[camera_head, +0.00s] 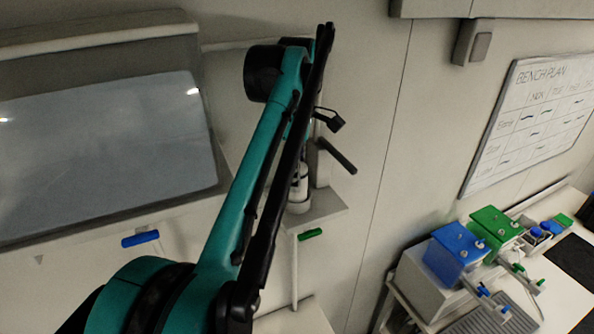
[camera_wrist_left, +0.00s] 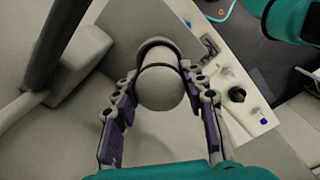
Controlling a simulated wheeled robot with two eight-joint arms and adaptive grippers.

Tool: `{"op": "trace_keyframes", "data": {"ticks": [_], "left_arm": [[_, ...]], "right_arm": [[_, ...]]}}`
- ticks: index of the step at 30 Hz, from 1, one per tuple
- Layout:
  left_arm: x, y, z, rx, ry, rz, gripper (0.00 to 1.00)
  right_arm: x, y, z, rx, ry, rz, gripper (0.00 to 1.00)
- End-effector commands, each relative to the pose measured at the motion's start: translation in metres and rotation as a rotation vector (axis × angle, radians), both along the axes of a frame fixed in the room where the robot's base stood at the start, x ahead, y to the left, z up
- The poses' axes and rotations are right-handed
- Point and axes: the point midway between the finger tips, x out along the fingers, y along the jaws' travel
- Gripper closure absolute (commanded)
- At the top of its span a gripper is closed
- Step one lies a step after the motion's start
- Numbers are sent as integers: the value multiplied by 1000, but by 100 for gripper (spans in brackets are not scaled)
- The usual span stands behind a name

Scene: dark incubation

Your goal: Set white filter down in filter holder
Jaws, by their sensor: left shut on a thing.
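The white filter (camera_wrist_left: 162,90) shows in the left wrist view as a pale round-ended cylinder. My left gripper (camera_wrist_left: 159,74) is shut on it, one finger on each side. A darker curved rim shows just beyond the filter; whether it belongs to the filter holder, and whether the filter touches it, I cannot tell. In the head view my left gripper (camera_head: 333,138) is partly hidden behind my own arm, and the filter cannot be made out clearly. My right gripper is not in view.
In the head view a white bottle-like thing (camera_head: 299,188) stands on a small wall shelf (camera_head: 325,206), close to my arm. A green handle (camera_head: 310,234) sits below. A large dark-windowed cabinet (camera_head: 105,150) is left; blue (camera_head: 455,250) and green (camera_head: 496,224) devices stand right.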

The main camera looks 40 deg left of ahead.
Motion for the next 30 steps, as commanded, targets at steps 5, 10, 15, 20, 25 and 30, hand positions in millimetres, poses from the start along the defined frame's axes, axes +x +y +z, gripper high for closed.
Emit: {"op": "trace_keyframes", "data": {"ticks": [5, 10, 15, 20, 25, 30], "left_arm": [[0, 0, -1, -1, 2, 0, 95], [0, 0, -2, -1, 2, 0, 51], [0, 0, -2, -1, 2, 0, 38], [0, 0, -2, -1, 2, 0, 38], [0, 0, 7, -1, 2, 0, 38], [0, 0, 35, -1, 2, 0, 38]], "right_arm": [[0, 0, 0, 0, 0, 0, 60], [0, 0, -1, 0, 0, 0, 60], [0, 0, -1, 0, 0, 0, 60], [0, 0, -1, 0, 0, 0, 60], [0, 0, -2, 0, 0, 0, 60], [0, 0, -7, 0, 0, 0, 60]]}}
